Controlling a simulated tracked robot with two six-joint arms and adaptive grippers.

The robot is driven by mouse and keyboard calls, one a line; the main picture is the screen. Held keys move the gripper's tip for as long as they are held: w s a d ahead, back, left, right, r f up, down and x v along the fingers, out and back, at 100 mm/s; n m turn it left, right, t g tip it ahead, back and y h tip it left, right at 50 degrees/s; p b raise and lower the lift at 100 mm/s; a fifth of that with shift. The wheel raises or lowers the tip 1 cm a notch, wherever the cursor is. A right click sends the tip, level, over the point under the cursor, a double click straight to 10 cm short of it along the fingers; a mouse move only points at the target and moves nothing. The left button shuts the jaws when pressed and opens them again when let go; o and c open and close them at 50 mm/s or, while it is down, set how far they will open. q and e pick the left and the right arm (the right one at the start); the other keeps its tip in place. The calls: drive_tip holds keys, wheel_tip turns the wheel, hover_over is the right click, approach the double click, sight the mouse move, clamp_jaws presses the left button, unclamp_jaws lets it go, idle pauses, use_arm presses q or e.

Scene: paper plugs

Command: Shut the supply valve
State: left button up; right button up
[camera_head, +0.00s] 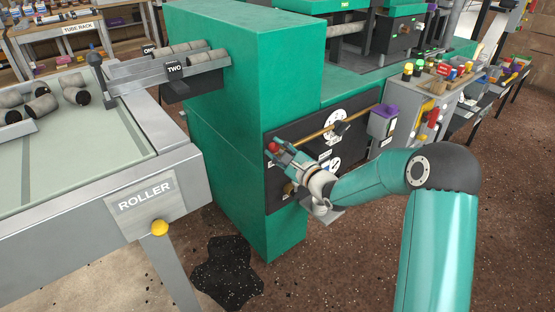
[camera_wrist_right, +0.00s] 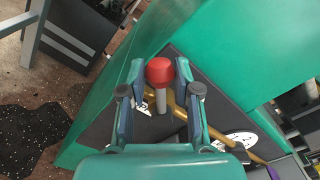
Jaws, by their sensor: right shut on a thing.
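The supply valve shows as a red knob (camera_wrist_right: 160,70) on a grey stem in the right wrist view, standing out from a black panel (camera_head: 291,137) on the green machine. In the head view the red knob (camera_head: 273,147) is small and sits at the panel's upper left. My right gripper (camera_wrist_right: 158,78) is shut on the red knob, with one finger on each side of it. It also shows in the head view (camera_head: 278,150), reaching in from the right. A brass pipe (camera_wrist_right: 180,110) runs beside the knob. My left gripper is not in view.
A roller table (camera_head: 140,205) with grey plugs (camera_head: 40,105) stands at the left. Two chutes, with a label TWO (camera_head: 174,68), adjoin the green machine (camera_head: 235,80). A purple-topped box (camera_head: 383,122) and a control desk (camera_head: 430,105) are right of the panel. A dark puddle (camera_head: 228,268) lies on the floor.

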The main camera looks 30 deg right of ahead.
idle(0.3)
drive_tip(key=d+m+p, duration=0.1)
drive_tip(key=p, duration=0.1)
drive_tip(key=r+m+p, duration=0.1)
drive_tip(key=m+p, duration=0.1)
drive_tip(key=shift+d+r, duration=0.1)
drive_tip(key=shift+d, duration=0.3)
